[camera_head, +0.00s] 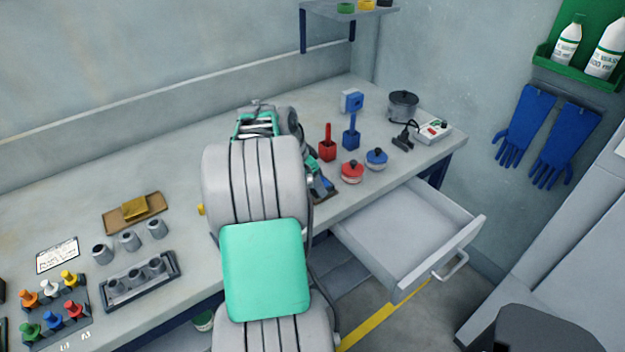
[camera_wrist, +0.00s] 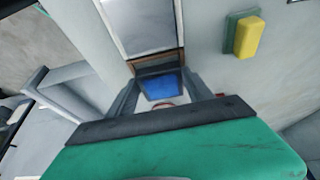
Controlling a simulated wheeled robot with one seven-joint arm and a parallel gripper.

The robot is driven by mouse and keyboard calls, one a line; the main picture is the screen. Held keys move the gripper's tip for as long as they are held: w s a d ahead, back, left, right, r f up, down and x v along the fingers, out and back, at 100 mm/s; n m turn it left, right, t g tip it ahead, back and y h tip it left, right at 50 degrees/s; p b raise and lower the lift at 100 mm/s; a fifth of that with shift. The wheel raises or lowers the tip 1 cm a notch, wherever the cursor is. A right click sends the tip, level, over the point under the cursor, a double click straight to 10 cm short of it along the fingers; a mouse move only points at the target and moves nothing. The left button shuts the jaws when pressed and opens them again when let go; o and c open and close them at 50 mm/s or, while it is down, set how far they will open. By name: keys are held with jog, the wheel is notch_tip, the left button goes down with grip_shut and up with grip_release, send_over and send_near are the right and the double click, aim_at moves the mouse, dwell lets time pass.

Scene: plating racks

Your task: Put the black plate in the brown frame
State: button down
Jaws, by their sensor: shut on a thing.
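My gripper (camera_wrist: 164,88) points down at the bench beside the open drawer; its grey fingers show in the wrist view. A brown frame edge (camera_wrist: 158,66) shows just past the fingertips, with a blue surface (camera_wrist: 161,86) seen between the fingers. My arm hides the rest. I cannot pick out the black plate in either view.
The open drawer (camera_head: 405,232) juts out right of my arm. Red (camera_head: 327,147) and blue (camera_head: 351,137) holders, lidded pots and a dark pot (camera_head: 403,105) stand behind. A yellow-green sponge (camera_wrist: 243,36) lies close by. A brown tray (camera_head: 118,220) and grey cylinders are at left.

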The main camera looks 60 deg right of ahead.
jog(key=shift+f+b, duration=0.35)
dwell(0.4)
